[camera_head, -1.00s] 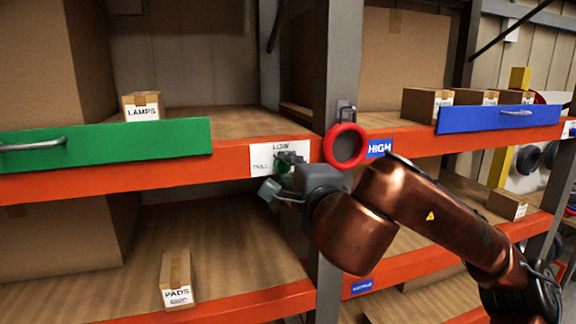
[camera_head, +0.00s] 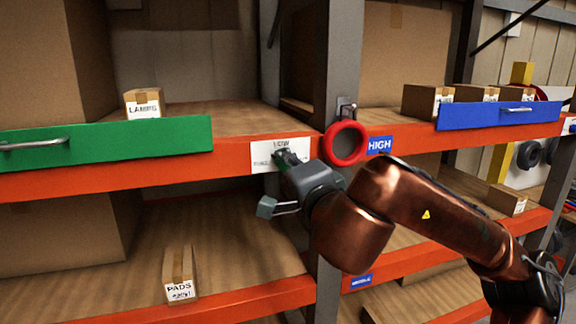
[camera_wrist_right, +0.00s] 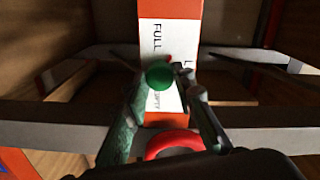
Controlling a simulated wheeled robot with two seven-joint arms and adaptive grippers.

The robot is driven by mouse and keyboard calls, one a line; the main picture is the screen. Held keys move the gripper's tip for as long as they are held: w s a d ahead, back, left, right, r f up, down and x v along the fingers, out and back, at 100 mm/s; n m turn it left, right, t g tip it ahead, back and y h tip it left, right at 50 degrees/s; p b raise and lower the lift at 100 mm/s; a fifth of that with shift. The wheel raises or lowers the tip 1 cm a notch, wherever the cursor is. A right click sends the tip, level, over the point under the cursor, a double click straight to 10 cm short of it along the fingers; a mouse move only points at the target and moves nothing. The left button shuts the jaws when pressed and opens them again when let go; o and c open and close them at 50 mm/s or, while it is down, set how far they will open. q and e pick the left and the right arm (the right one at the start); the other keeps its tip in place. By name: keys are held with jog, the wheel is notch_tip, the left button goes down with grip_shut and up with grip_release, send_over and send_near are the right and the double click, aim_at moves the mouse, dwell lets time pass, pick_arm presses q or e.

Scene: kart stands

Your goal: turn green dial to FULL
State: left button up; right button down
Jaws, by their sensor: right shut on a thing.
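The green dial (camera_wrist_right: 159,75) sits on a white label plate (camera_wrist_right: 157,35) on the orange shelf beam. In the right wrist view the plate reads FULL on one side of the dial, with LOW and EMPTY lettering partly covered. My right gripper (camera_wrist_right: 163,84) is shut on the dial, one finger on each side. In the head view the gripper (camera_head: 288,158) reaches the plate (camera_head: 262,156) from the lower right and mostly hides the dial. Which way the dial points cannot be made out. My left gripper is not in view.
A red ring (camera_head: 346,143) hangs from a hook on the upright post, close beside my right gripper. A green drawer front (camera_head: 110,143) is to the left and a blue one (camera_head: 500,115) to the right. A PADS box (camera_head: 179,274) stands on the lower shelf.

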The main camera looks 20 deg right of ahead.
jog(key=shift+f, duration=0.1)
jog(key=c, duration=1.6)
grip_release()
jog(key=s, duration=1.2)
jog(key=shift+d, duration=0.1)
